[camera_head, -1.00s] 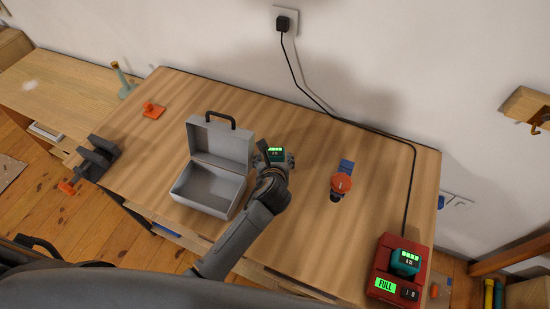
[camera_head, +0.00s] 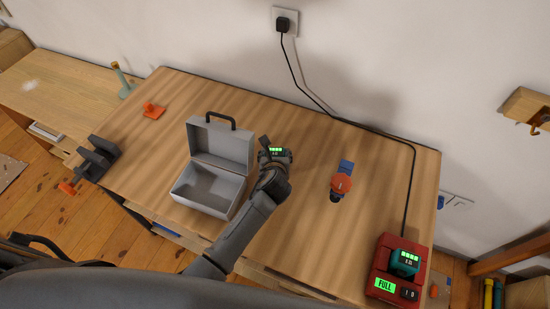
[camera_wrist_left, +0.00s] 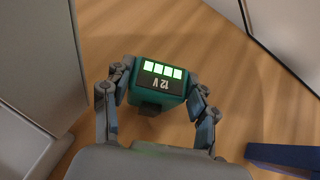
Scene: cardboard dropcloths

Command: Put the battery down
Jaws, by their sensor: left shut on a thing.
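A teal battery (camera_head: 276,151) with lit green bars is between the fingers of my left gripper (camera_head: 274,158), just right of the open grey toolbox. A second teal battery (camera_head: 405,260) sits on the red charger (camera_head: 380,270), which shows FULL.
The toolbox (camera_head: 207,205) stands open and empty left of my gripper. An orange and blue tool (camera_head: 341,183) lies to the right. The wooden tabletop (camera_head: 300,235) is clear between it and the charger. An orange piece (camera_head: 153,111) and dark clamp (camera_head: 98,157) are at the left.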

